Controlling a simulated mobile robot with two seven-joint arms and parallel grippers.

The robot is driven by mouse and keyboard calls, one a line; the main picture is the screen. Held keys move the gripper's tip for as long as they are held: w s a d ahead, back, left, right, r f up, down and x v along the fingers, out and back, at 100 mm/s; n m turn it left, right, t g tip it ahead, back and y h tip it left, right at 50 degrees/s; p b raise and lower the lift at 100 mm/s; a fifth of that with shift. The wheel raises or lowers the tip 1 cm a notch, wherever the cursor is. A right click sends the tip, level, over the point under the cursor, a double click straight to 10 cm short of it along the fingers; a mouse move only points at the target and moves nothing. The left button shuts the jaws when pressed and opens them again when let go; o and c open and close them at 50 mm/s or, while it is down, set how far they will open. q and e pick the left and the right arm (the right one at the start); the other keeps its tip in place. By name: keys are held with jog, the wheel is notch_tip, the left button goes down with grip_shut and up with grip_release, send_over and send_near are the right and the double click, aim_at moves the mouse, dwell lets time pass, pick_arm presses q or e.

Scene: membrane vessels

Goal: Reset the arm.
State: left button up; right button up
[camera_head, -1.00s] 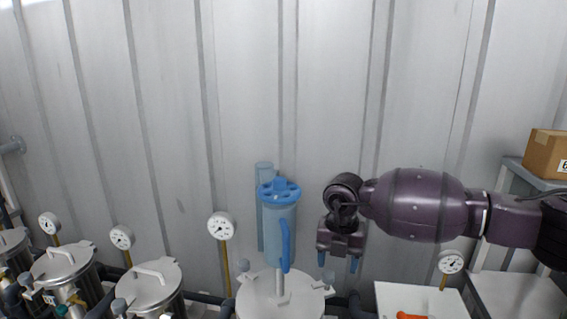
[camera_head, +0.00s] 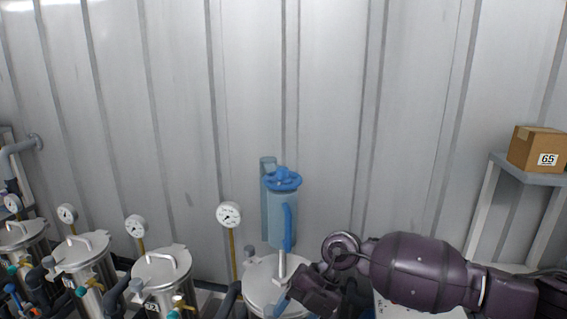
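My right arm (camera_head: 418,272) comes in from the right, low in the picture. Its dark purple gripper (camera_head: 296,309) is at the bottom edge, tilted down to the left, in front of a steel vessel lid (camera_head: 262,272). Its blue fingertips look spread apart with nothing between them; the lower one is partly cut off by the picture's edge. I cannot tell whether the gripper touches the lid. My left gripper is not in view.
A blue cylinder with a handwheel (camera_head: 283,212) stands upright behind the lid. A gauge (camera_head: 229,215) stands left of it. Several steel vessels (camera_head: 163,272) line the left. A cardboard box (camera_head: 537,150) sits on a stand (camera_head: 527,173) at right. The wall above is clear.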

jog(key=s+a+r+m+t+y, duration=0.25)
jog(key=s+a+m+y, duration=0.3)
jog(key=y, duration=0.65)
jog(key=w+d+f+m+t+h, duration=0.1)
jog(key=d+f+m+t+h, duration=0.35)
jog(key=d+m+t, duration=0.45)
jog(key=d+f+m+t+h, duration=0.4)
jog(key=d+m+t+h, duration=0.15)
jog(key=m+t, duration=0.4)
jog(key=s+d+f+m+g+h, duration=0.5)
jog(key=s+d+f+m+h, duration=0.3)
jog(key=s+d+f, duration=0.6)
jog(key=shift+d+m+g+h, duration=0.3)
jog(key=shift+d+m+h, duration=0.15)
jog(key=shift+d, duration=0.5)
